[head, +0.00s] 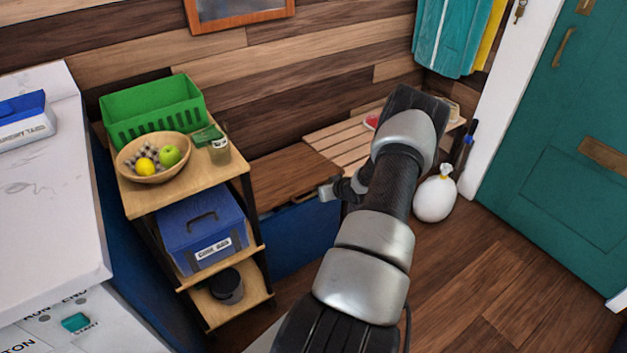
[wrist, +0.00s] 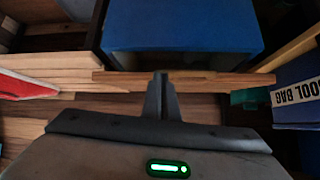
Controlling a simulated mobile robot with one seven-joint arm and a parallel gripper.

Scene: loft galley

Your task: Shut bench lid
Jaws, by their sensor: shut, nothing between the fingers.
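The bench has a brown wooden lid (head: 284,178) and a blue front (head: 300,240) in the head view. The lid lies about flat over the front, with a dark line under its front edge. My gripper (head: 326,192) is at the lid's front right corner, partly hidden by my arm. In the wrist view my gripper (wrist: 161,76) is shut and empty, its tips by a wooden edge (wrist: 215,84) beside the blue panel (wrist: 185,30). I cannot tell whether they touch. My arm hides the bench's right end.
A shelf cart (head: 150,198) with a fruit bowl (head: 150,178), green crate (head: 150,110) and blue cool bag (head: 200,225) stands left of the bench. A slatted seat (head: 330,140) adjoins the lid. A white bag (head: 436,200) sits by the teal door. Floor at right is clear.

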